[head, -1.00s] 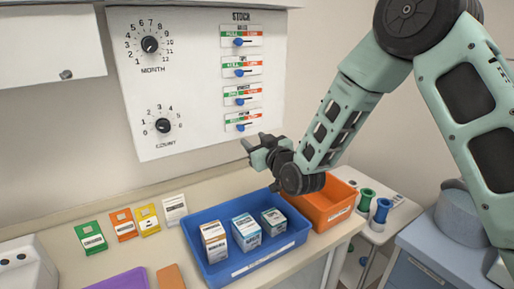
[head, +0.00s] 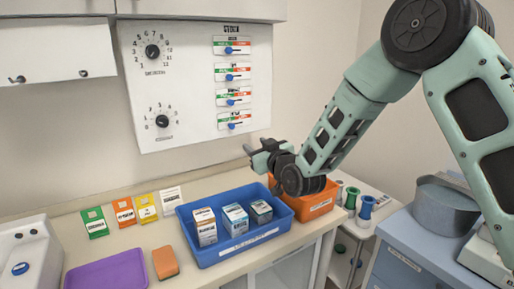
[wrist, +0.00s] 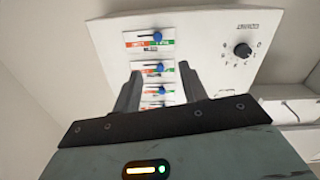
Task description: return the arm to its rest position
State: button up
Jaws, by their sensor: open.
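My gripper (head: 260,153) is open and empty in the head view. It hangs in the air above the right part of the blue tray, in front of and a little right of the white stock panel (head: 185,120). My arm reaches in from the upper right, bent at the elbow. In the wrist view my gripper's two fingers (wrist: 148,92) stand apart with nothing between them. Beyond them the panel (wrist: 205,50) shows its blue sliders and a black knob.
A blue tray (head: 222,258) with several small boxes stands on the counter below my gripper. An orange bin (head: 318,205) is right of it. Coloured cards, an orange block (head: 165,262) and a purple tray (head: 105,272) lie to the left. A grey pot (head: 445,205) stands far right.

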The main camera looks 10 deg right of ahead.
jog(key=s+a+f+n+g, duration=0.15)
jog(key=s+a+g, duration=0.3)
jog(key=s, duration=0.65)
jog(key=s+a+f+n+g, duration=0.15)
jog(key=s+a+g, duration=0.35)
jog(key=s, duration=0.5)
jog(key=s+d+f+g+h, duration=0.1)
jog(key=s+d+g, duration=0.3)
jog(key=s, duration=0.8)
jog(key=s+d+f+g+h, duration=0.1)
jog(key=s+d+g+h, duration=0.2)
jog(key=s, duration=0.8)
jog(key=shift+s+d+f+g, duration=0.15)
jog(key=shift+s+d+g, duration=0.25)
jog(key=shift+d, duration=0.3)
jog(key=shift+w, duration=0.1)
